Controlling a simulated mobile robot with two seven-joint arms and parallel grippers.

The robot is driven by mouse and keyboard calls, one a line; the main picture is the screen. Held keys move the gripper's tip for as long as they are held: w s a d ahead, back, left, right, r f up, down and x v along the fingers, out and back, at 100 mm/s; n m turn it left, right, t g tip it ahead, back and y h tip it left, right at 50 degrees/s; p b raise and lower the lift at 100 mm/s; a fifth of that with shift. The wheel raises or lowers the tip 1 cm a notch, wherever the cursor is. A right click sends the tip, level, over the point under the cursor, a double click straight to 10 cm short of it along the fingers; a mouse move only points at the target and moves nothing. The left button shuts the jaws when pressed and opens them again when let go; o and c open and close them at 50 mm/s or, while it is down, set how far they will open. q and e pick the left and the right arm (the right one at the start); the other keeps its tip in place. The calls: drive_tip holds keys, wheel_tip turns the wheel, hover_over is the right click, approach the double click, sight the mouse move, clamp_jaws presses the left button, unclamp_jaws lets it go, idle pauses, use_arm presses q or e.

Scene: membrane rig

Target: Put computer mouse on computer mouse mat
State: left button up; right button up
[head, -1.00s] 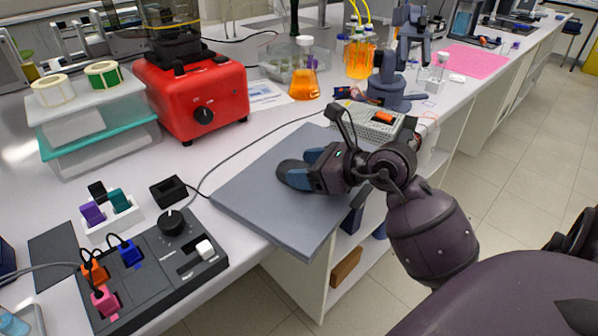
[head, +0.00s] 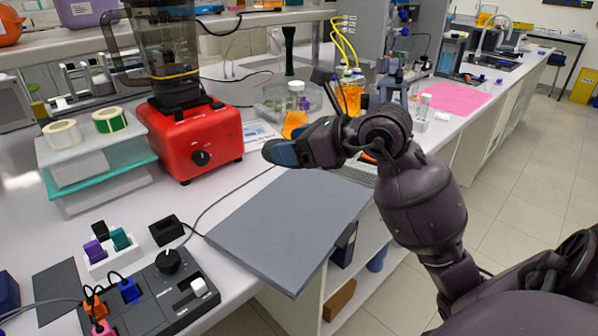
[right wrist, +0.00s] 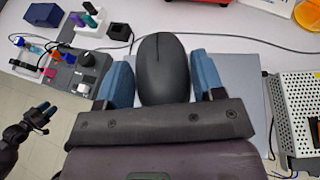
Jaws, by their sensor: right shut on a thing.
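My right gripper (head: 283,152) is shut on a dark computer mouse, held in the air above the bench. In the right wrist view the mouse (right wrist: 163,70) sits between the blue finger pads of the right gripper (right wrist: 161,84). In the head view the fingers hide most of it. Below is a grey flat slab (head: 290,225) at the bench's front edge. A pink flat mat (head: 452,98) lies far along the bench to the right. I cannot tell for certain which flat piece is the mouse mat. My left gripper (right wrist: 42,117) shows small at the left of the right wrist view.
A red blender base (head: 190,140), an orange flask (head: 294,124) and a metal-cased unit (right wrist: 297,110) stand around the slab. A control box (head: 165,290) and a dark flat pad (head: 62,290) are front left. A cable crosses the bench behind the slab.

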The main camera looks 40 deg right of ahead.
wheel_tip(320, 180, up, 5)
drive_tip(key=shift+r+p, duration=0.1)
drive_tip(key=shift+p, duration=0.3)
